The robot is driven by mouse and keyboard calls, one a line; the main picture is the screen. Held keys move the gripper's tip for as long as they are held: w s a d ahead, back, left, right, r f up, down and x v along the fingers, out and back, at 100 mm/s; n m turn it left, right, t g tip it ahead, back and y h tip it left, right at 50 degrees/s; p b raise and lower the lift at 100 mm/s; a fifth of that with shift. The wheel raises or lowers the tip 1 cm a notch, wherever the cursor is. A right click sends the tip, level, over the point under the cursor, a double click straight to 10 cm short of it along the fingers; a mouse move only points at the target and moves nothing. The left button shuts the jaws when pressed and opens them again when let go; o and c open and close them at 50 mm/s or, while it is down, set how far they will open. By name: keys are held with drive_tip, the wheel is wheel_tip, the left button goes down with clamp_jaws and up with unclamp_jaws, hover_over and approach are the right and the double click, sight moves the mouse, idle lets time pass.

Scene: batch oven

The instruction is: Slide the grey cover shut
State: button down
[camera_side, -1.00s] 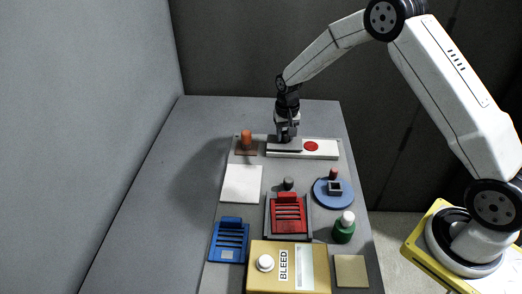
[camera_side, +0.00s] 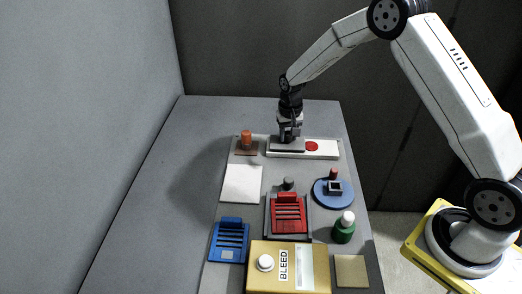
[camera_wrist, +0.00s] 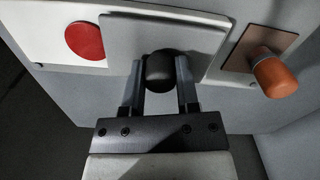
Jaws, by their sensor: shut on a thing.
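The grey cover (camera_side: 274,147) is a flat plate on the left part of a long white base (camera_side: 329,150) at the back of the work area. A red disc (camera_side: 312,146) on the base shows just right of the cover. In the wrist view the cover (camera_wrist: 125,38) fills the middle and the red disc (camera_wrist: 84,41) lies uncovered to its left. My gripper (camera_side: 289,139) is over the cover. In the wrist view its fingers (camera_wrist: 159,88) stand on either side of the cover's round black knob (camera_wrist: 161,68), shut on it.
An orange knob (camera_side: 246,138) on a brown plate stands left of the base. In front are a white pad (camera_side: 242,184), a red slotted block (camera_side: 288,212), a blue round dish (camera_side: 322,196), a green bottle (camera_side: 344,231) and a yellow BLEED box (camera_side: 262,283).

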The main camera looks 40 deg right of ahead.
sight(303, 142)
drive_tip(key=shift+s+d, duration=1.65)
drive_tip(key=shift+d, duration=0.05)
drive_tip(key=shift+c, duration=1.7)
unclamp_jaws()
drive_tip(key=shift+r, duration=0.1)
wheel_tip(303, 142, up, 8)
drive_tip(key=s+a+r+n+t, duration=0.1)
drive_tip(key=s+a+n, duration=0.2)
drive_tip(key=s, duration=0.6)
drive_tip(key=s+a+r+n+t, duration=0.1)
drive_tip(key=s+a+n, duration=0.2)
drive_tip(key=s+a, duration=0.4)
drive_tip(key=s, duration=0.3)
drive_tip(key=shift+r+t, duration=0.15)
drive_tip(key=shift+t, duration=0.15)
